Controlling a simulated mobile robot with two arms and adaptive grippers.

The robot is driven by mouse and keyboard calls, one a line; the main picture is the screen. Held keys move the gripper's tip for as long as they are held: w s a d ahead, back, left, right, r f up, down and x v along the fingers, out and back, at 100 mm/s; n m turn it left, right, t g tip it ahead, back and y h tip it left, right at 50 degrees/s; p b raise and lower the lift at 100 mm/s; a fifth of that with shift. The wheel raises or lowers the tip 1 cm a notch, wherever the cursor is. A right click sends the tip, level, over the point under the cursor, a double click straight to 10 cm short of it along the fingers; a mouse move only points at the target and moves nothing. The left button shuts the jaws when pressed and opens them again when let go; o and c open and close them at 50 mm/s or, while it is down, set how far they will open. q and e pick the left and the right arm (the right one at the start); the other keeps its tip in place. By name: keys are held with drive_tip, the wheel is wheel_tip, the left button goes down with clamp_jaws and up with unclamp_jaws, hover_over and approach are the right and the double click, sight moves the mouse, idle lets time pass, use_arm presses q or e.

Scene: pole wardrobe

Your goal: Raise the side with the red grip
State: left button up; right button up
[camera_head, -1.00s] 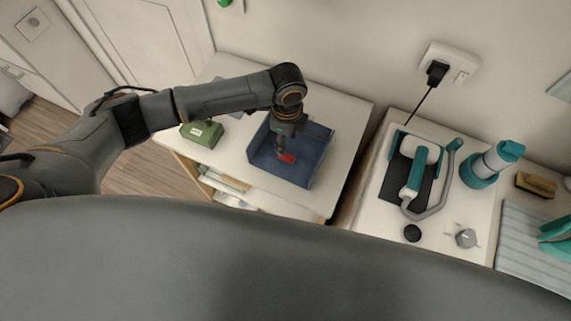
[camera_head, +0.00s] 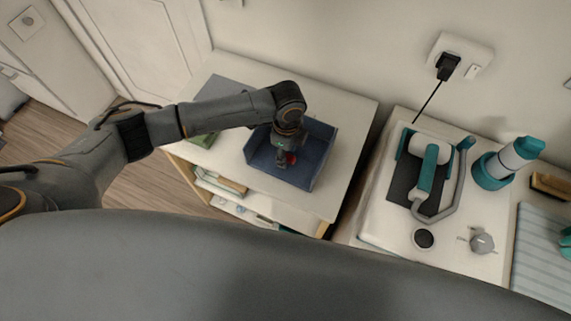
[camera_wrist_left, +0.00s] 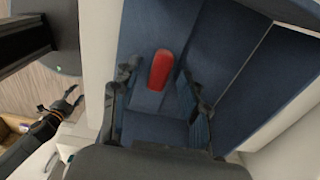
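The red grip (camera_head: 291,158) sits at a dark blue folding box or panel unit (camera_head: 318,145) on a white cabinet top. In the left wrist view the red grip (camera_wrist_left: 161,68) lies upright in the picture on the blue panel (camera_wrist_left: 150,28). My left gripper (camera_head: 284,154) is over the blue unit and partly covers the grip. In the left wrist view my left gripper (camera_wrist_left: 160,82) is open, with one finger on each side of the red grip and a gap on both sides. What looks like my right gripper (camera_wrist_left: 74,98) is small at the left of that view.
A green box (camera_head: 205,139) stands on the white cabinet (camera_head: 345,115), partly under my left arm. A grey flat thing (camera_head: 218,88) lies behind it. At right, a white counter (camera_head: 380,215) holds a teal-handled device (camera_head: 427,170) and a teal-and-white bottle (camera_head: 508,162).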

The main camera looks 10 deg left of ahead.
use_arm(q)
drive_tip(key=c, duration=0.7)
drive_tip(key=shift+s+r+t+p, duration=0.15)
drive_tip(key=shift+r+t+p, duration=0.25)
drive_tip(key=shift+p, duration=0.45)
drive_tip(key=shift+t+p, duration=0.3)
drive_tip(key=shift+p, duration=0.1)
drive_tip(key=shift+s+a+r+t+p, duration=0.1)
drive_tip(key=shift+r+t+p, duration=0.15)
drive_tip(key=shift+p, duration=0.2)
drive_tip(key=shift+s+r+t+h+p, duration=0.1)
drive_tip(key=shift+s+t+h+p, duration=0.1)
drive_tip(key=shift+t+h+p, duration=0.35)
